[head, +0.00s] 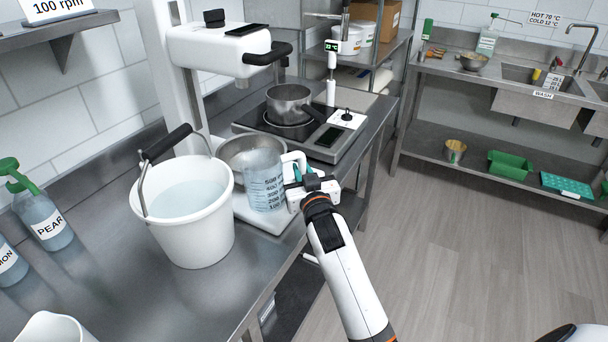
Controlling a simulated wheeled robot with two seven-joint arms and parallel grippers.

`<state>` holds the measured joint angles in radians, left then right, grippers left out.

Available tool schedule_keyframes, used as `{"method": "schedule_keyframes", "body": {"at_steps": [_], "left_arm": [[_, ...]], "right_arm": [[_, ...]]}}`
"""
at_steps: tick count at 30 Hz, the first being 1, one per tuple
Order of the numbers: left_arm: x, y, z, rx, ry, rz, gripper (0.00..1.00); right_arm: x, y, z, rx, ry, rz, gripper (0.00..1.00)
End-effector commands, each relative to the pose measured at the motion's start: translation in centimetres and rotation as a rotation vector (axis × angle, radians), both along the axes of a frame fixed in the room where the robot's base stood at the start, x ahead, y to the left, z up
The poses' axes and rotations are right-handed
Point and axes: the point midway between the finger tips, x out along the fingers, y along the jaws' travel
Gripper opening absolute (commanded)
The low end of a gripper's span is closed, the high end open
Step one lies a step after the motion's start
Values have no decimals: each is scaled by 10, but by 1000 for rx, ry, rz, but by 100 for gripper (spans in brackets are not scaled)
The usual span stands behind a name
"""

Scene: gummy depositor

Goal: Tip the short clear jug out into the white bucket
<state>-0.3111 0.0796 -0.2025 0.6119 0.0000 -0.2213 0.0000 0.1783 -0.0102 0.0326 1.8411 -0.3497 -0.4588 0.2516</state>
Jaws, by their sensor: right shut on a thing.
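The short clear jug (264,184) has printed volume marks and looks upright. It is just right of the white bucket (190,226), in front of a metal bowl. My right gripper (298,178) is at the jug's right side and shut on its handle; the fingers are partly hidden. I cannot tell whether the jug's base touches the white plate below. The white bucket stands on the steel bench with its black-gripped handle raised, and holds clear liquid. My left gripper is not in view.
A metal bowl (238,152) sits under the white mixer (216,48). A saucepan (290,104) stands on the hotplate (270,132) behind. Spray bottles (45,220) stand at the left, and a white jug (55,328) is at the front left. Bare bench lies in front of the bucket.

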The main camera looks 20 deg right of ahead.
Motion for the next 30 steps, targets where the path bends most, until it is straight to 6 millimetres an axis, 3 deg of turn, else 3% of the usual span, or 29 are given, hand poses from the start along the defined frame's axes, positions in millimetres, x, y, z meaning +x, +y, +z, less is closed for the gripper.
{"method": "schedule_keyframes", "body": {"at_steps": [5,14,30], "left_arm": [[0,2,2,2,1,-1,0],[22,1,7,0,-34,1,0],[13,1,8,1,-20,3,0]], "right_arm": [[0,4,10,-54,-4,0,0],[0,12,24,-140,-5,1,0],[0,17,31,-192,-5,1,0]]}}
